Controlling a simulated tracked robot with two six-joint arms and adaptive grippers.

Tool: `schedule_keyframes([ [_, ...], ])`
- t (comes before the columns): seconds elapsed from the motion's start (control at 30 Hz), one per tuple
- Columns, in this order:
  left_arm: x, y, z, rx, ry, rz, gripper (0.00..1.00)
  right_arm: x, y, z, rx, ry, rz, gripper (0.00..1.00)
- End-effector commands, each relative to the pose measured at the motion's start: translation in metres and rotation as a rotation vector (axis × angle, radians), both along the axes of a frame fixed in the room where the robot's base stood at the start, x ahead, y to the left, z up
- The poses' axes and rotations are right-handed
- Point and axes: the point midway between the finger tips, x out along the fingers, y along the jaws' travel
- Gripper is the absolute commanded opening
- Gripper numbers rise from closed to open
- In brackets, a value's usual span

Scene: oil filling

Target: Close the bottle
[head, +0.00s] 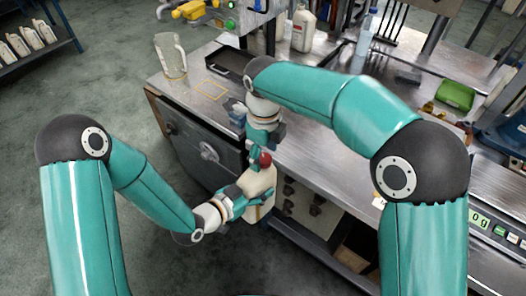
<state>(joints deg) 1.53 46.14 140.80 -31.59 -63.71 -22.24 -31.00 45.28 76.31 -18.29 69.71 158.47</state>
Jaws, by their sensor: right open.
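The cream bottle (261,181) is in the middle of the head view, upright or slightly tilted, in front of the bench edge. My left gripper (248,202) has its fingers around the lower part of the bottle and holds it. A red cap (265,160) shows at the bottle's top. My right gripper (259,158) points down over the bottle from above, its fingers open beside the cap. The bottle's neck is partly hidden by the fingers, so I cannot tell how the cap sits on it.
A metal workbench (320,150) lies behind the bottle. A shelf (35,50) with several bottles is at far left. The floor at left is clear.

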Motion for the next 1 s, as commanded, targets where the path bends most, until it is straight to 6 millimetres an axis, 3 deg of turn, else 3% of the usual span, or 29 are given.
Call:
schedule_keyframes([
  [0.4,0.001,0.0,0.002,-0.002,-0.006,0.001,0.0,0.0,0.001,0.043,0.001,0.0,0.0,0.66],
  [0.67,0.001,0.0,0.002,-0.002,-0.006,0.002,0.0,-0.001,0.0,0.045,0.0,0.002,0.001,0.66],
  [0.73,0.001,0.0,0.002,-0.002,-0.006,0.002,0.0,-0.001,0.0,0.045,0.0,0.002,0.001,0.6],
  [0.83,0.001,0.0,0.002,-0.002,-0.006,0.002,0.0,-0.001,0.0,0.045,0.0,0.002,0.015,0.59],
  [1.0,0.001,0.0,0.002,-0.002,-0.006,0.002,0.0,-0.001,0.0,0.044,0.0,0.002,0.137,0.59],
])
